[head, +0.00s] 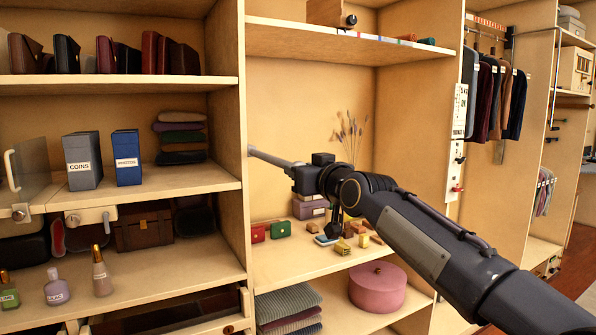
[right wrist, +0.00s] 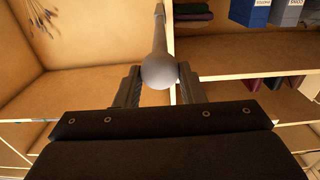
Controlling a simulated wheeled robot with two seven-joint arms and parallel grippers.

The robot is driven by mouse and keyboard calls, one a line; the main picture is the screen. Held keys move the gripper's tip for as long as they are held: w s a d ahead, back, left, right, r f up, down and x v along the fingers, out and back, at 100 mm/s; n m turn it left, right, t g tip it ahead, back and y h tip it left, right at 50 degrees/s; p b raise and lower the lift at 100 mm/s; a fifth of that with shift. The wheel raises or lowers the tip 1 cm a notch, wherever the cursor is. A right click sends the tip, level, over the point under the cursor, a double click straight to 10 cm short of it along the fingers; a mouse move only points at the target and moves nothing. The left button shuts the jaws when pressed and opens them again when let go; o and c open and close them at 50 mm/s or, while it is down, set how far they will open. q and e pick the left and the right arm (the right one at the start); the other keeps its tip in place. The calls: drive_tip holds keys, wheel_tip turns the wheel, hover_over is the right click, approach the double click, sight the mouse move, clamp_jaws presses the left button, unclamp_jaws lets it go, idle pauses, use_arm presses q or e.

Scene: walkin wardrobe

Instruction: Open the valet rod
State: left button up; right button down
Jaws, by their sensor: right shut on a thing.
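The valet rod (head: 270,158) is a thin grey metal rod. In the head view it sticks out from the front edge of the upright divider panel (head: 246,110) toward my right gripper (head: 294,170). In the right wrist view the rod (right wrist: 159,35) ends in a round knob (right wrist: 158,71) between the two fingers of the right gripper (right wrist: 160,82). The right gripper is shut on the rod's knob end. My left gripper is in neither view.
Left shelves hold storage boxes (head: 128,158) and bottles (head: 101,272). Hanging clothes (head: 500,97) are at right. The space in front of the divider around the rod is clear.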

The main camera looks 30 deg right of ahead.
drive_tip(key=shift+s, duration=0.25)
drive_tip(key=c, duration=1)
unclamp_jaws()
drive_tip(key=shift+o, duration=0.2)
drive_tip(key=shift+s, duration=0.1)
drive_tip(key=s+b, duration=0.1)
drive_tip(key=s, duration=0.6)
drive_tip(key=shift+s+d, duration=0.15)
drive_tip(key=shift+s, duration=0.2)
